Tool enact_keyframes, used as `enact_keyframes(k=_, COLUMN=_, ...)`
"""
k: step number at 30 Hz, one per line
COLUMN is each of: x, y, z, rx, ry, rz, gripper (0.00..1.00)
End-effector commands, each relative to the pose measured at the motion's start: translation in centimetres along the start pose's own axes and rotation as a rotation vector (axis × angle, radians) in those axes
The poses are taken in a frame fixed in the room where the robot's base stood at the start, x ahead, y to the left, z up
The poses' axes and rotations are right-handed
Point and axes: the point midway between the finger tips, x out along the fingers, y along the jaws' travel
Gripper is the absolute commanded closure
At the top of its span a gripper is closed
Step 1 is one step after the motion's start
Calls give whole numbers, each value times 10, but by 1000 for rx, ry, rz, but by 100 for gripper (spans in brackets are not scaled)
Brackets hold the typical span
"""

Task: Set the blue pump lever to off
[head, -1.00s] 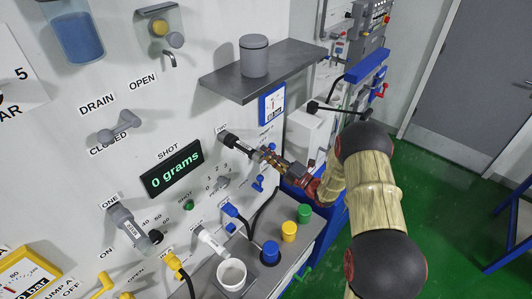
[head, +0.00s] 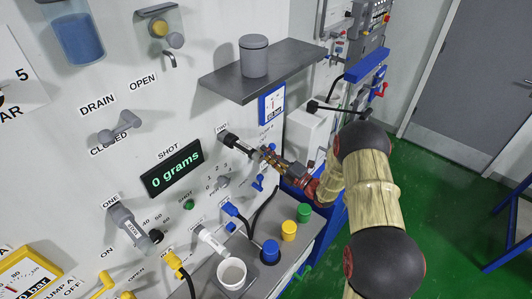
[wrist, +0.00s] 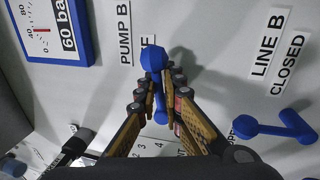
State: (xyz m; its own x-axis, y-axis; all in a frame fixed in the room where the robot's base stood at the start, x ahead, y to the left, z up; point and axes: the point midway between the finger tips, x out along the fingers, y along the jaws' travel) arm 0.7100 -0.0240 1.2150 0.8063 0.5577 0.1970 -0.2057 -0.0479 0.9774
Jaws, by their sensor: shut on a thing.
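The blue pump lever (wrist: 153,62) shows in the wrist view below the label PUMP B. It has a faceted knob at the top and a stem running down to a round blue pivot. My gripper (wrist: 161,82) has its fingers on both sides of the lever and is shut on it. Part of the label beside the lever is covered, so I cannot read the lever's setting. In the head view my gripper (head: 267,153) is at the panel, below the blue gauge, and the lever is mostly hidden behind it.
A blue LINE B valve handle (wrist: 275,126) is to the right, by the label CLOSED. The blue-framed gauge (wrist: 50,30) is at upper left. In the head view a grey shelf (head: 225,88) juts out above, and a bench with blue, yellow and green caps (head: 289,230) lies below.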

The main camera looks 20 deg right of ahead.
Motion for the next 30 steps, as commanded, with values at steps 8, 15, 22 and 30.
enact_keyframes(k=8, x=-6, y=-10, z=-1, rx=25, ry=-13, rz=-17, gripper=100)
enact_keyframes(k=15, x=-6, y=-11, z=-1, rx=36, ry=-15, rz=-17, gripper=100)
enact_keyframes(k=22, x=-6, y=-12, z=-1, rx=47, ry=-17, rz=-18, gripper=100)
enact_keyframes(k=30, x=-6, y=-12, z=-1, rx=63, ry=-20, rz=-17, gripper=100)
